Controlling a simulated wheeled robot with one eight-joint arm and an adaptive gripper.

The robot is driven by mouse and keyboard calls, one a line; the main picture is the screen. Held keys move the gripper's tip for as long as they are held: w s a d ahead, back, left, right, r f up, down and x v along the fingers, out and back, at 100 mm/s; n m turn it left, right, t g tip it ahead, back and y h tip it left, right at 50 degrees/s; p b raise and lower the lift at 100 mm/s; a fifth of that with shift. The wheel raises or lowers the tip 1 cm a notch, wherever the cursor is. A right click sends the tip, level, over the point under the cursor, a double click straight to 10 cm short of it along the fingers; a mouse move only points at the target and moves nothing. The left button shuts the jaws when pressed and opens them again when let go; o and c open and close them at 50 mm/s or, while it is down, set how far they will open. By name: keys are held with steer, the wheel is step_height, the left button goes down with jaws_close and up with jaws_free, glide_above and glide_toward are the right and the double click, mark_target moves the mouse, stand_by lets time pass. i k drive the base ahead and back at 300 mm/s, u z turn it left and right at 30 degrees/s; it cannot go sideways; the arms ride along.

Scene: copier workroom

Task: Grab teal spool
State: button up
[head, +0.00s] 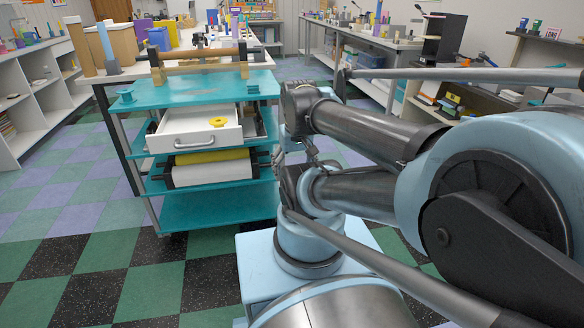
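A small teal spool (126,96) stands upright on the left front part of the teal cart's top (190,92). A second small teal piece (252,91) sits near the right edge of the same top; it is too small to tell if it is a spool. My gripper (279,158) appears as dark, thin parts beside the cart's right side, lower than the top and apart from both teal pieces. My arm partly hides it, and I cannot make out whether its fingers are open.
A white drawer (195,139) stands pulled out from the cart with a yellow ring (217,122) in it. A wooden bar assembly (200,62) stands at the back of the cart top. White shelves (32,95) line the left; checkered floor (95,265) is free in front.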

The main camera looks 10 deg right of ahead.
mark_target(127, 99)
steer(key=u, duration=0.75)
steer(key=i, duration=0.4)
steer(key=z, duration=0.05)
